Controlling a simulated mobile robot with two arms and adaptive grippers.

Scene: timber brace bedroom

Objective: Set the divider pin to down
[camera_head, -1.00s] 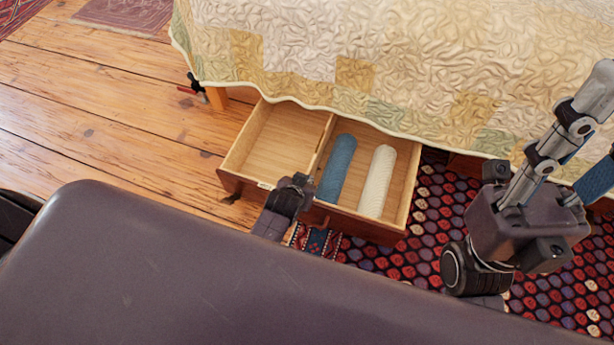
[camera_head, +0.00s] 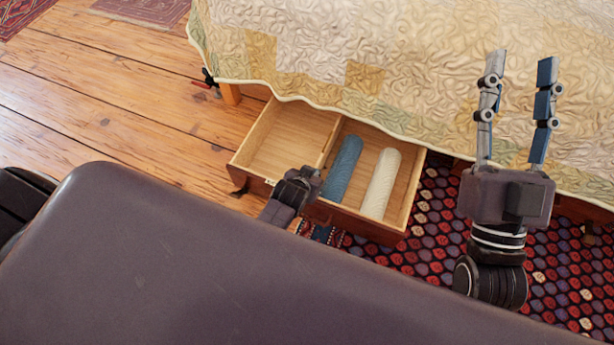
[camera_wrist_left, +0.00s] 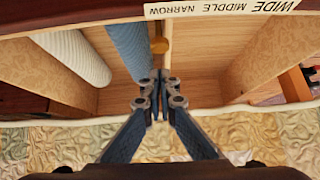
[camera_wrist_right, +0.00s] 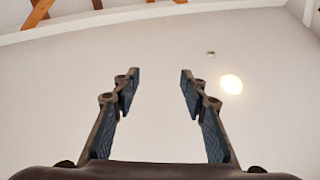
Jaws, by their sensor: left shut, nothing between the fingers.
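An open wooden drawer (camera_head: 238,155) extends from under the bed, with a divider (camera_head: 330,142) across it. In the left wrist view a small brass-coloured pin (camera_wrist_left: 159,45) shows at the divider, beside a blue roll (camera_wrist_left: 130,48). Whether the pin is up or down I cannot tell. A label strip (camera_wrist_left: 220,8) on the drawer front reads WIDE, MIDDLE, NARROW. My left gripper (camera_wrist_left: 160,76) is shut and empty, close to the pin but apart from it in the picture; its fingers are mostly hidden in the head view. My right gripper (camera_head: 521,58) is open and empty, pointing up, away from the drawer.
The blue roll (camera_head: 342,168) and a white roll (camera_head: 380,184) lie in the drawer's right compartment; the left one looks empty. A quilt (camera_head: 420,60) hangs over the bed above the drawer. A patterned rug (camera_head: 430,225) lies right of it, bare floorboards (camera_head: 90,110) left.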

